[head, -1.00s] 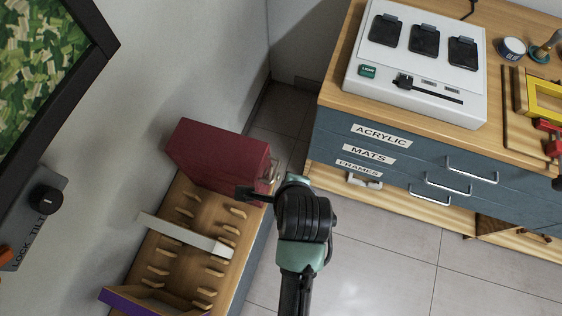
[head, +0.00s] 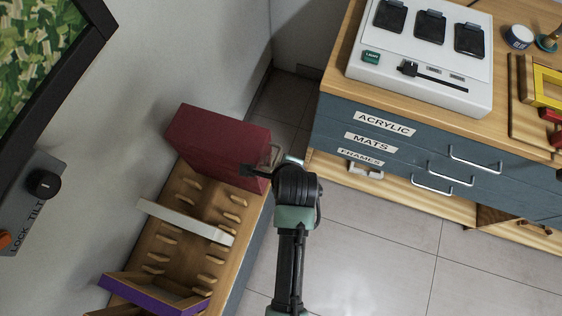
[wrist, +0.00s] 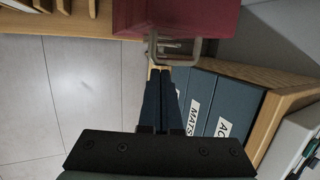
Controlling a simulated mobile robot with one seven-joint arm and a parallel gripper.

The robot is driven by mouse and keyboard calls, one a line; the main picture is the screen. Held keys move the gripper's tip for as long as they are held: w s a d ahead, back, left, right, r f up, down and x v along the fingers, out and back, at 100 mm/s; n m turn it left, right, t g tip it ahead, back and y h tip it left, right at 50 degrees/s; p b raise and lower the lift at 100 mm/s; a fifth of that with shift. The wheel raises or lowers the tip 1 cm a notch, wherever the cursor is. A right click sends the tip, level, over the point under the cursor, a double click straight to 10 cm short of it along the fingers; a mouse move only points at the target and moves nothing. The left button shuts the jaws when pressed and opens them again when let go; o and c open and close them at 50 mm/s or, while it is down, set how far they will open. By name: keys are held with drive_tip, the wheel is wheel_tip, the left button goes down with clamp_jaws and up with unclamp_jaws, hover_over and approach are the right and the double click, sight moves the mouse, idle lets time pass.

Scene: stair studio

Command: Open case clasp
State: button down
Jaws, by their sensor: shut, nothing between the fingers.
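The dark red case (head: 215,143) stands at the far end of the slotted wooden rack, against the wall. Its side face shows at the top of the wrist view (wrist: 185,16). A pale metal loop (wrist: 181,62) sticks out from that face, with small metal parts inside it that may be the clasp. The loop also shows in the head view (head: 276,155). My gripper (wrist: 161,71) is shut and empty, its fingertips at the loop's lower left. I cannot tell whether they touch it. In the head view my gripper (head: 252,170) overlaps the case's right end.
The slotted rack (head: 188,215) holds a pale strip (head: 185,221) and a purple frame (head: 150,293) nearer me. A blue drawer cabinet (head: 400,150) with handles stands to the right, a white device (head: 425,50) on top. Grey floor (head: 375,250) lies open between.

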drive_tip(key=shift+x, duration=2.6)
drive_tip(key=shift+r+p, duration=0.2)
drive_tip(key=shift+p, duration=0.2)
